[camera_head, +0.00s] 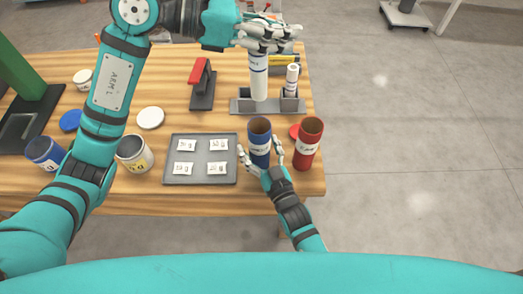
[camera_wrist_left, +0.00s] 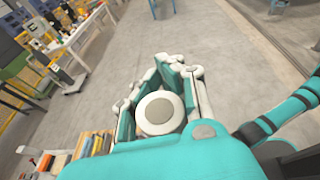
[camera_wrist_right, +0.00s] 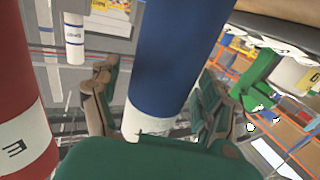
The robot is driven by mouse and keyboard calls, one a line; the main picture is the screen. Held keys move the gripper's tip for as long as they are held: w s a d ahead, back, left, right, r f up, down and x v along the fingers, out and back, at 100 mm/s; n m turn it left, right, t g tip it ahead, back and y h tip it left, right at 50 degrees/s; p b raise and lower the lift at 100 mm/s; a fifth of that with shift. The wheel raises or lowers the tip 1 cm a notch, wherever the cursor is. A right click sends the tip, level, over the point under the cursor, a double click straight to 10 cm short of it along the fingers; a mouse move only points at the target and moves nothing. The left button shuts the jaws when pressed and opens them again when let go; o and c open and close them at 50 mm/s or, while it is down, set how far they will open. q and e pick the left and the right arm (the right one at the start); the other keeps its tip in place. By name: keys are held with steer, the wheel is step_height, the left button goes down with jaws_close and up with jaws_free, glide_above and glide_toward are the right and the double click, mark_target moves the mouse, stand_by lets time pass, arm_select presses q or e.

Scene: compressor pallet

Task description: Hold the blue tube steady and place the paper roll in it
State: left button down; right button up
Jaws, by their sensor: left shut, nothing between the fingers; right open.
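The white paper roll (camera_head: 258,82) with blue bands is upright at the grey holder, directly below my left gripper (camera_head: 266,44). In the left wrist view its round white end (camera_wrist_left: 160,113) shows among the fingers of that gripper. The left gripper is shut, with no grip on the roll. I cannot tell whether the roll's bottom touches the holder. The blue tube (camera_head: 259,139) stands upright and open at the table's front right. My right gripper (camera_head: 262,152) is open, with fingers on both sides of the tube, which also shows in the right wrist view (camera_wrist_right: 178,60).
A red tube (camera_head: 308,146) stands just right of the blue one. The grey holder (camera_head: 240,106) also carries a smaller roll (camera_head: 292,78). A grey tray (camera_head: 202,173) with several small packets lies to the left. Cans and lids stand further left. Open floor lies right of the table.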

steer(key=c, duration=1.2)
arm_select(q)
steer(key=c, duration=2.1)
jaws_free()
steer(key=shift+f, duration=4.8)
arm_select(e)
steer(key=shift+c, duration=0.3)
arm_select(q)
steer(key=o, duration=0.7)
steer(key=v, duration=1.2)
steer(key=shift+w+r, duration=0.1)
